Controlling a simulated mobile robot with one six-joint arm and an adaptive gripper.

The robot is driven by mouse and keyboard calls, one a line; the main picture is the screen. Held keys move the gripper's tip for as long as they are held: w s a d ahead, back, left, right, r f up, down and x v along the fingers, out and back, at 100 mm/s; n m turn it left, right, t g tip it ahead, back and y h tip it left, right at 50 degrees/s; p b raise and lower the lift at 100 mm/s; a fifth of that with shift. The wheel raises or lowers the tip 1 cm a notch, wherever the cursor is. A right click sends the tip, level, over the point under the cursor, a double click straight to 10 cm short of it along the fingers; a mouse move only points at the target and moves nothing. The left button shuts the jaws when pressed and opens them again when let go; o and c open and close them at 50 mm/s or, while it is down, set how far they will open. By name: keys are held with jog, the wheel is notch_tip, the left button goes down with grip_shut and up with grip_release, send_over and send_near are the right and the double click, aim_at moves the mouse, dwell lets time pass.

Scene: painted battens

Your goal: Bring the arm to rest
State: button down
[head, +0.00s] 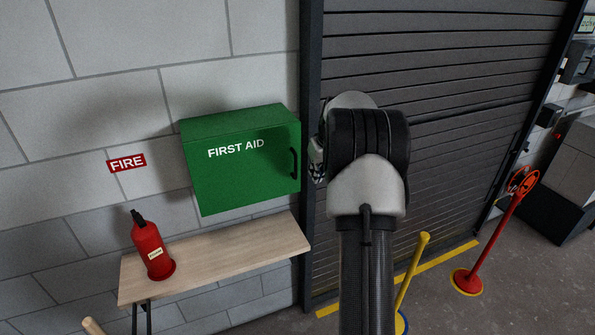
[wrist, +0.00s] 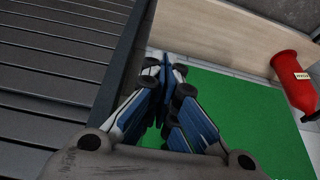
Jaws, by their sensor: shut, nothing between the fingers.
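My gripper (wrist: 165,75) shows in the wrist view with its blue fingers brought together and nothing between them. It is in front of the green first aid cabinet (wrist: 230,90), which fills much of that view behind the fingers. In the head view my arm stands upright at the centre and hides most of the gripper. The arm's upper joint is just right of the green cabinet (head: 238,165), in front of the dark shutter. The cabinet door looks closed, with a dark handle at its right edge. I cannot tell the exact gap between fingers and cabinet.
A wooden shelf (head: 215,262) below the cabinet bears a red extinguisher (head: 150,248). A dark slatted shutter (head: 450,70) stands behind my arm. A yellow post (head: 412,270) and a red post (head: 497,235) stand on the floor at right. A grey machine (head: 570,170) is at far right.

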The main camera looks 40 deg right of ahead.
jog(key=s+a+r+n+b, duration=0.1)
jog(key=s+a+r+b, duration=0.15)
jog(key=a, duration=0.65)
jog(key=s+a+r+b, duration=0.2)
jog(key=a+b, duration=0.1)
jog(key=a, duration=0.6)
jog(key=s+a+r+n+b, duration=0.1)
jog(key=s+a+r+b, duration=0.15)
jog(key=a, duration=0.55)
jog(key=s+a+f+b, duration=0.2)
jog(key=s+a+f, duration=0.2)
jog(key=s, duration=0.3)
jog(key=s+a+f+n+b, duration=0.1)
jog(key=s+a+f+b, duration=0.2)
jog(key=s+a, duration=0.4)
jog(key=s+a+f+y+b, duration=0.1)
jog(key=s+a+f+b, duration=0.2)
jog(key=s+a+f, duration=0.2)
jog(key=s, duration=0.3)
jog(key=shift+a+f, duration=0.3)
jog(key=shift+a, duration=0.05)
jog(key=shift+s, duration=0.1)
